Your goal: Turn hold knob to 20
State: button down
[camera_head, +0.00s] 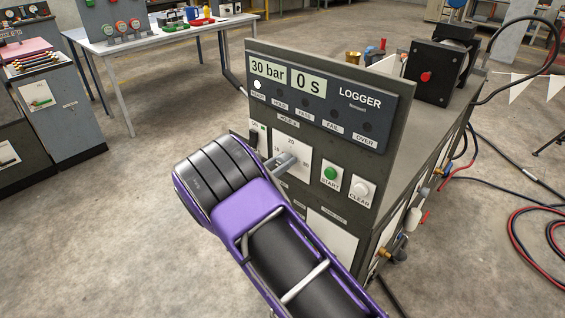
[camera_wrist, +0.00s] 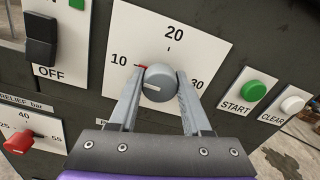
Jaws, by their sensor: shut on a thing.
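The hold knob (camera_wrist: 160,83) is a round grey knob on a white dial plate (camera_wrist: 205,35) marked 10, 20 and 30. A small red mark shows at its upper left, beside the 10, and a pale line crosses its face. My gripper (camera_wrist: 159,92) has one finger on each side of the knob and is shut on it. In the head view my gripper (camera_head: 283,163) reaches the hold dial plate (camera_head: 300,167) on the front panel; the knob is mostly hidden there by the fingers.
The panel display (camera_head: 308,83) reads 30 bar and 0 S, with a white lamp lit at left. A green START button (camera_wrist: 254,91) and a white CLEAR button (camera_wrist: 293,104) sit to the right. A black OFF switch (camera_wrist: 40,40) and red relief knob (camera_wrist: 18,141) are at left.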

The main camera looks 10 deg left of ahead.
jog(key=shift+f, duration=0.1)
jog(key=m+b, duration=0.4)
jog(key=shift+f, duration=0.15)
jog(key=m+b, duration=0.5)
jog(key=shift+m, duration=0.3)
jog(key=m+b, duration=0.1)
jog(key=m, duration=0.2)
jog(key=shift+r+b, duration=0.2)
jog(key=shift+b, duration=0.1)
jog(key=m, duration=0.4)
jog(key=shift+m, duration=0.6)
jog(key=shift+c, duration=1.8)
grip_release()
